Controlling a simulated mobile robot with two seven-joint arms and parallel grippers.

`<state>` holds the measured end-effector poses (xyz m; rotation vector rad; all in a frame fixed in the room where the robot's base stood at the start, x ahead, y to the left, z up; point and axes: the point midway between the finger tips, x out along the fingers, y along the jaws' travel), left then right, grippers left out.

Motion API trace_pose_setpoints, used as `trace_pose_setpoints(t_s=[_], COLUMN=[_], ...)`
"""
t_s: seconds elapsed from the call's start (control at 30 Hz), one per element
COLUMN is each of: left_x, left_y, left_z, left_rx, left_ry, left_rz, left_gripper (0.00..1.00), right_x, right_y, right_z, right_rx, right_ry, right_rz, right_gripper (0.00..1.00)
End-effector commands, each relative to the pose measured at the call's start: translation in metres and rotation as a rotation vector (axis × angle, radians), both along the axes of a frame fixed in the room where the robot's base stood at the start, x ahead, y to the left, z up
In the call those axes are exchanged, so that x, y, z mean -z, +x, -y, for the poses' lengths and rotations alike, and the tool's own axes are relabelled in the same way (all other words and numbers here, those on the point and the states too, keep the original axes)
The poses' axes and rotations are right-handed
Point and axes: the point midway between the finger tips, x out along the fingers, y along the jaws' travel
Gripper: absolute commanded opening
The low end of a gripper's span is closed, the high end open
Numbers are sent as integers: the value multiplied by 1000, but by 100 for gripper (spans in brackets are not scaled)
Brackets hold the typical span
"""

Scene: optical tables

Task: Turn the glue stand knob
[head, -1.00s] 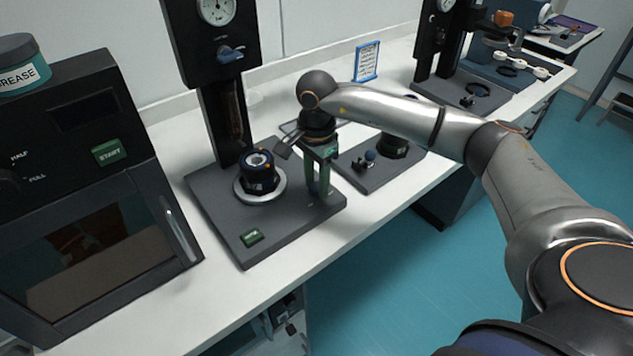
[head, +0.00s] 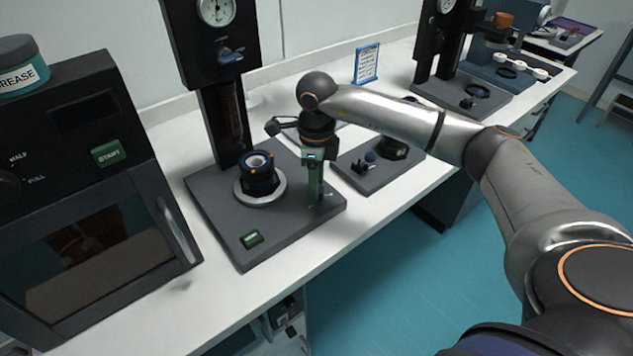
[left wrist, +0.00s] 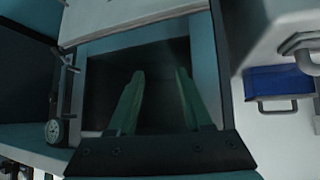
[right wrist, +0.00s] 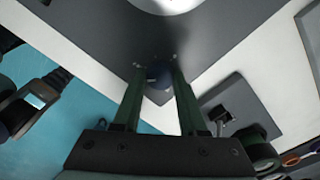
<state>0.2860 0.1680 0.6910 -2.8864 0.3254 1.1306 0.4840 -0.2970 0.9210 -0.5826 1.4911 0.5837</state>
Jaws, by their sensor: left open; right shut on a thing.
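A stand with a dark grey base plate (head: 215,215) and a black column stands on the white bench in the head view. My right gripper (head: 315,200) points down at the right front corner of this plate. In the right wrist view its green fingers (right wrist: 157,78) are shut on a small dark blue round knob (right wrist: 158,74) at the plate's corner. The knob is hidden behind the fingers in the head view. My left gripper (left wrist: 160,75) is open and empty, showing only in the left wrist view, facing a dark opening.
A black and blue cylinder (head: 258,172) sits in a light ring on the same plate. A black oven-like box (head: 80,190) with a START button stands at left.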

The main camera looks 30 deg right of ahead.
Motion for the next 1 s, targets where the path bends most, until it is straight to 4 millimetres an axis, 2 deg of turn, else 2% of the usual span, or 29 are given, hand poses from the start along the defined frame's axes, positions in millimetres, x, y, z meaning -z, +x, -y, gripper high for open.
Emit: trace_pose_setpoints(t_s=[0.2,0.43,1.0], left_x=[-2,-3,-3], left_y=[0,0,0], left_z=[0,0,0], left_rx=[0,0,0], left_ry=[0,0,0], left_rz=[0,0,0], left_gripper=[50,50,50], right_x=[-1,-1,-1], right_y=[1,1,1], right_z=[1,1,1], right_rx=[166,280,343], right_ry=[-2,-2,-2], right_rz=[2,2,2], right_gripper=[0,0,0])
